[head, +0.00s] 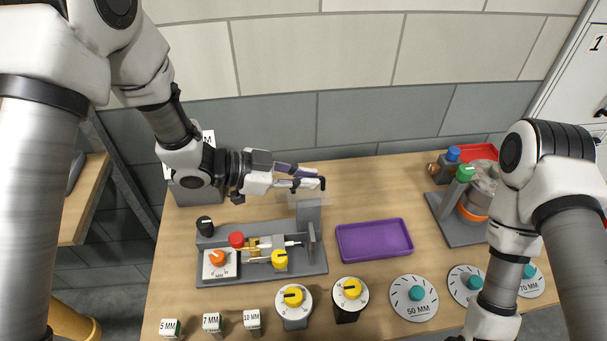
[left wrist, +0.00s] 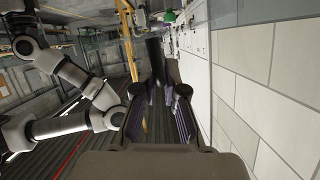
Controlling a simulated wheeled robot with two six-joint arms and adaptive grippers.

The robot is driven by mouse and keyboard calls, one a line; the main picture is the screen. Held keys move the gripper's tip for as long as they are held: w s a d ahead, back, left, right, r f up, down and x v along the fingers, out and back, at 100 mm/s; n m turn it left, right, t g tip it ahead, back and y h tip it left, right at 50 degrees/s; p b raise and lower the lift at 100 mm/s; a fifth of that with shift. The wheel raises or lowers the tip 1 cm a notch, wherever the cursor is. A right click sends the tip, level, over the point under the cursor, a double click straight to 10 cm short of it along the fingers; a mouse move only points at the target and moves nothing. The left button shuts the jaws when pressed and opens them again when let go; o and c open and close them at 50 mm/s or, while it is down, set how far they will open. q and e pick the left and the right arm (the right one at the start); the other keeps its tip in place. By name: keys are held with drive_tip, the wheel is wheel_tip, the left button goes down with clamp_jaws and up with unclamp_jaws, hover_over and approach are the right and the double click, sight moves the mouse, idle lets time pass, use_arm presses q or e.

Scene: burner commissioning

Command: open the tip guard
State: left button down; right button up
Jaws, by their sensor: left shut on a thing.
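My left gripper (head: 308,184) reaches in from the left over the back of the burner fixture (head: 262,272). It is shut on a dark handle (head: 323,183), which also shows as a dark bar (left wrist: 153,58) between the fingers in the left wrist view. A faint clear panel (head: 300,198), which looks like the tip guard, is just below the fingers, above a grey upright block (head: 308,214). Its edges are hard to see, so I cannot tell how far open it is. The fixture carries a red knob (head: 236,240), a yellow knob (head: 279,259) and an orange dial (head: 217,259).
A purple tray (head: 375,240) lies right of the fixture. Yellow-knobbed dials (head: 293,296), teal-knobbed discs (head: 416,294) and small labelled blocks (head: 212,323) line the front. A second station (head: 456,222) and a red tray (head: 474,152) are at the right, behind my right arm.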

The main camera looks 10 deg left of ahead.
use_arm(q)
drive_tip(key=c, duration=1.2)
unclamp_jaws()
drive_tip(key=shift+w+f, duration=0.1)
drive_tip(key=shift+f, duration=0.05)
drive_tip(key=shift+c, duration=0.2)
drive_tip(key=shift+w+a, duration=0.1)
drive_tip(key=shift+w, duration=0.05)
drive_tip(key=shift+a, duration=0.15)
drive_tip(key=v, duration=1.1)
drive_tip(key=shift+a, duration=0.25)
